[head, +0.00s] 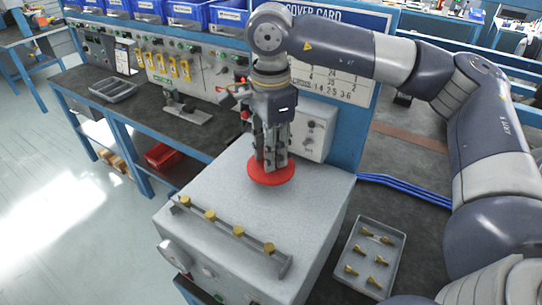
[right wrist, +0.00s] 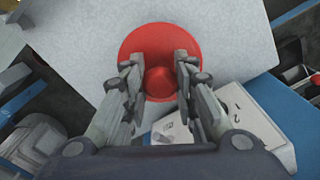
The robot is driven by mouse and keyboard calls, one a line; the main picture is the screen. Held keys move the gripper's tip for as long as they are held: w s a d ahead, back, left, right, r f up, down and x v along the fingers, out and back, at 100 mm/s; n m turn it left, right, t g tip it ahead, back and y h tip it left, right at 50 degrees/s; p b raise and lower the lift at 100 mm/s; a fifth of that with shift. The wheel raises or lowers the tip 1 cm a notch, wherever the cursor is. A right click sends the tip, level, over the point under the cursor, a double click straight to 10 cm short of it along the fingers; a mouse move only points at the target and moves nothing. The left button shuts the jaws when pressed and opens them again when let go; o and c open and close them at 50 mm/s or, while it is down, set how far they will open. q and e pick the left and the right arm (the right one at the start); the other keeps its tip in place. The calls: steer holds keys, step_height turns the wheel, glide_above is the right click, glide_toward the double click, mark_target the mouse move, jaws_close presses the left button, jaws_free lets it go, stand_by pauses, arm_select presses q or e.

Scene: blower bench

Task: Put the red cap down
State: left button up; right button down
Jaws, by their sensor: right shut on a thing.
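The red cap (head: 271,176) is a round disc with a raised knob in its middle. It also shows in the right wrist view (right wrist: 134,50). My right gripper (head: 271,163) points down and is shut on the cap's knob, with a finger on each side of it (right wrist: 160,80). The cap is over the top of the light grey box (head: 225,190), near its back edge. I cannot tell whether it touches the surface. My left gripper is not in view.
A bar with several yellow knobs (head: 239,231) runs along the box's front. A grey tray (head: 400,240) with several yellow-headed bolts lies to the right. A panel with a knob (head: 315,130) and a card board (head: 345,90) stand behind. The box top between cap and bar is clear.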

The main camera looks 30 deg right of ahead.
step_height(320, 180, down, 2)
steer(key=shift+f+p, duration=0.15)
steer(key=shift+p, duration=0.3)
steer(key=shift+d+f, duration=0.1)
steer(key=shift+f, duration=0.2)
steer(key=shift+f+b, duration=0.45)
steer(key=shift+b, duration=0.05)
steer(key=c, duration=1.3)
jaws_free()
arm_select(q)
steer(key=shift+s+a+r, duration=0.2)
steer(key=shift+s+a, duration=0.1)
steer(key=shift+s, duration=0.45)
arm_select(e)
steer(key=shift+s+r, duration=0.1)
